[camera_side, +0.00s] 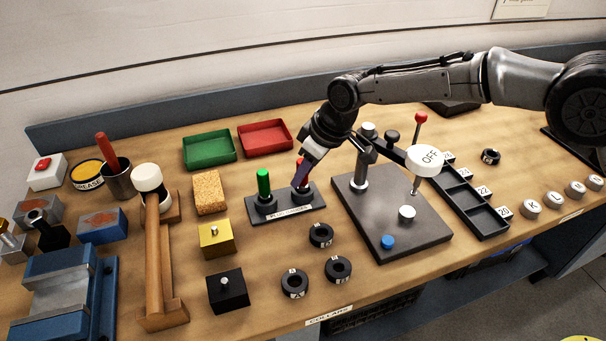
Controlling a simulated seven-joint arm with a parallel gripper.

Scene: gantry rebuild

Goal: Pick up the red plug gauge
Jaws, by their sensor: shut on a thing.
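The red plug gauge (299,183) stands in the right-hand socket of a dark labelled stand (285,214). Its red shows between and just above the jaws; the rest of its handle is hidden by them. My gripper (302,177) reaches down from the upper right and is shut on the red plug gauge. The gauge is still at the stand, and I cannot tell if it has lifted at all. A green plug gauge (263,184) stands upright in the left-hand socket, apart from my gripper.
A green tray (209,149) and a red tray (265,136) lie behind. A cork block (209,192) is left; black collars (320,235) lie in front.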

